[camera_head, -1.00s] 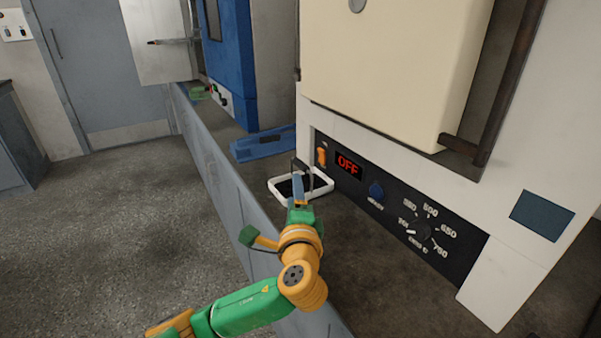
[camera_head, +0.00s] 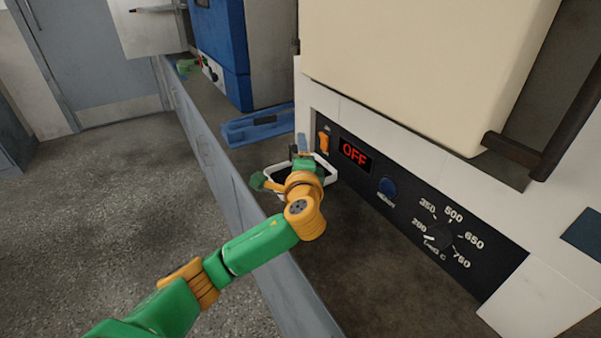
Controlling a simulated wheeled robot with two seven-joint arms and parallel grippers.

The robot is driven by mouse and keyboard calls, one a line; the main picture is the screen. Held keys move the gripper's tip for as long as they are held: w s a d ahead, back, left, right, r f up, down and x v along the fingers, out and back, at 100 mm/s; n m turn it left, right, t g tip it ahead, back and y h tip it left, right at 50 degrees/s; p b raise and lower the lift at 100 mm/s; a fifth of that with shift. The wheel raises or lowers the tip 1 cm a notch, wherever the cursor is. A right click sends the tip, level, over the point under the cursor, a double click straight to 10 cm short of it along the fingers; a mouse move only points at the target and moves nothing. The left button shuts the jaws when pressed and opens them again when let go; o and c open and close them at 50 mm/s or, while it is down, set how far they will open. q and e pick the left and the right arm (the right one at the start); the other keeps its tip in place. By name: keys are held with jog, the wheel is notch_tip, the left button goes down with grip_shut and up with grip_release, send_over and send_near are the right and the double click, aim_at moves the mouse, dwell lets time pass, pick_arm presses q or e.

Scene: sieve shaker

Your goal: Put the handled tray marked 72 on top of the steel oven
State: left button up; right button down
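A white-rimmed tray (camera_head: 330,172) sits on the dark bench top in front of the cream furnace, mostly hidden behind my arm. No number is readable on it. My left gripper (camera_head: 301,145) is at the tray, over its far part where a handle stood. The fingers are seen from behind and are too small to tell open from shut, or whether they hold the handle. My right gripper is not in view. No oven in view is clearly the steel one; a blue oven (camera_head: 228,60) stands farther along the bench at the back left.
The cream furnace (camera_head: 420,60) with a control panel reading OFF (camera_head: 355,153) rises close to the right of my arm, its dark handle bar (camera_head: 570,120) jutting out. A blue flat object (camera_head: 255,128) lies behind the tray. Floor is clear at left.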

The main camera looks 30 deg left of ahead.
pick_arm(q)
grip_shut()
dwell(1.3)
